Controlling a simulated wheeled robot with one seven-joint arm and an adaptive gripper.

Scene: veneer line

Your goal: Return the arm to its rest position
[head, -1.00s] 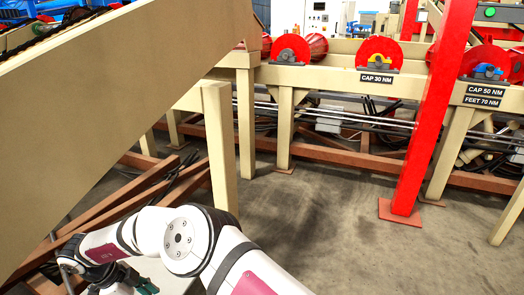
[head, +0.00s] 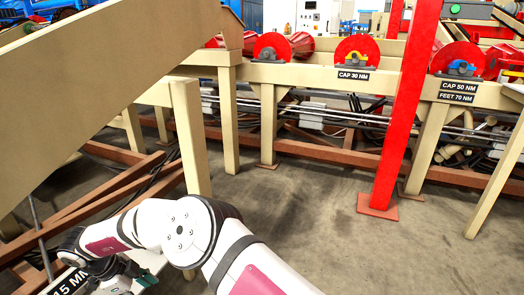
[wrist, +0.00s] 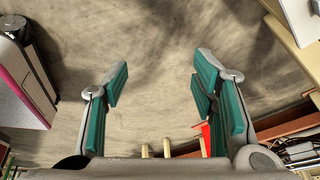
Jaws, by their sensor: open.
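My gripper (wrist: 160,95) shows in the wrist view with its two teal-padded fingers spread wide apart. Nothing is between them; bare concrete floor lies behind. In the head view my white arm bends across the bottom centre. Its lower end is at the bottom left, where the gripper is only partly visible, near a small plate reading "15 MM" (head: 72,284).
A beige conveyor frame (head: 105,95) slopes across the left, close to my arm. A red post (head: 404,110) stands right of centre. Behind are red rollers (head: 357,50) on a beige beam. Brown floor beams (head: 100,205) lie at left. Floor right of my arm is clear.

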